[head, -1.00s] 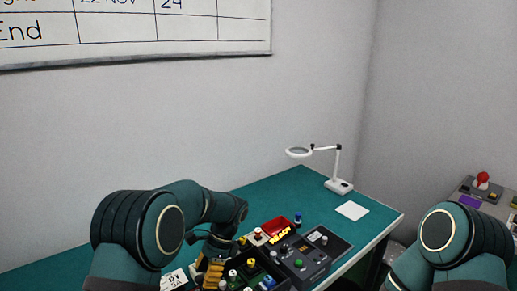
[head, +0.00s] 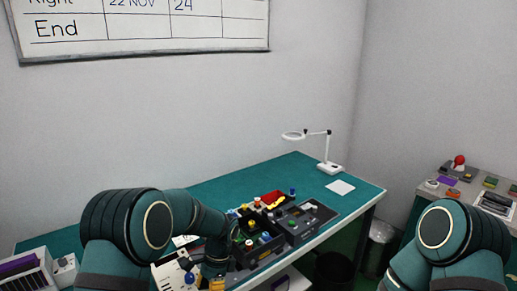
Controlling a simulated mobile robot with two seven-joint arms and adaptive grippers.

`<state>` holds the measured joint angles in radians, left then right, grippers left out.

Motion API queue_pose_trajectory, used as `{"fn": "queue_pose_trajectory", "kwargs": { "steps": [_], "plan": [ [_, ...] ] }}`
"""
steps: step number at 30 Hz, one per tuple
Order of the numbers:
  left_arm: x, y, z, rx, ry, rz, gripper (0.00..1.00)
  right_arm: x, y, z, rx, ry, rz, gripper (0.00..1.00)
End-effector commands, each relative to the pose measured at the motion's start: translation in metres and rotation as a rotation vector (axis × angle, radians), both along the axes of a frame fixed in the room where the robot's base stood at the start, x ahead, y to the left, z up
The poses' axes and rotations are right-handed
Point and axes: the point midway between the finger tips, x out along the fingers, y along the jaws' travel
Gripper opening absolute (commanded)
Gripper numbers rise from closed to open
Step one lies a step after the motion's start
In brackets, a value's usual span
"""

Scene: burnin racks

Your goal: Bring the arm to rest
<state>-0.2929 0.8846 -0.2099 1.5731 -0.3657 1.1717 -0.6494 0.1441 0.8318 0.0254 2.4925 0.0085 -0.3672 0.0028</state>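My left arm (head: 150,225) comes in at the lower left and bends down over the near edge of the green table (head: 245,190). My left gripper (head: 217,284) shows yellowish parts at the bottom edge, just left of and nearer than the black compartment tray (head: 262,252). Its fingertips are cut off, so I cannot tell whether it is open or holds something. My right arm (head: 445,235) shows only its upper part at the lower right. Its gripper is out of view.
Small coloured parts fill the tray, beside a dark device (head: 305,219). A white panel (head: 172,272) with a blue knob lies by my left wrist. A magnifier lamp (head: 328,166) and white sheet (head: 340,187) stand behind. Bins (head: 380,240) and another bench (head: 470,195) are at right.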

Motion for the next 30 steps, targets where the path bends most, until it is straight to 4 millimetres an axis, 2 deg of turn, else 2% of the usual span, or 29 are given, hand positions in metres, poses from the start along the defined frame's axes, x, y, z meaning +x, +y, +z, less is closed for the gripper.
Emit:
{"fn": "queue_pose_trajectory", "kwargs": {
  "steps": [1, 5, 9, 15, 18, 22, 25, 30],
  "plan": [
    [-0.009, 0.000, -0.022, -0.031, -0.011, 0.042, 0.58, 0.000, 0.000, -0.006, 0.000, 0.000, 0.001, 0.47],
    [-0.033, -0.009, -0.071, -0.122, -0.068, 0.183, 0.58, 0.000, 0.001, -0.015, -0.001, 0.002, 0.002, 0.47],
    [-0.066, -0.022, -0.120, -0.225, -0.136, 0.400, 0.58, -0.001, 0.001, -0.026, -0.002, 0.006, 0.003, 0.47],
    [-0.116, -0.036, -0.167, -0.331, -0.232, 0.763, 0.58, -0.003, 0.002, -0.043, -0.004, 0.009, 0.006, 0.47],
    [-0.139, -0.039, -0.180, -0.361, -0.279, 0.942, 0.58, -0.003, 0.002, -0.050, -0.004, 0.011, 0.006, 0.47],
    [-0.161, -0.037, -0.187, -0.379, -0.330, 1.127, 0.58, -0.004, 0.003, -0.056, -0.005, 0.013, 0.008, 0.47],
    [-0.172, -0.035, -0.188, -0.383, -0.359, 1.219, 0.58, -0.004, 0.003, -0.059, -0.006, 0.014, 0.009, 0.47],
    [-0.177, -0.033, -0.187, -0.386, -0.381, 1.276, 0.58, -0.004, 0.003, -0.060, -0.006, 0.014, 0.009, 0.47]
  ]
}}
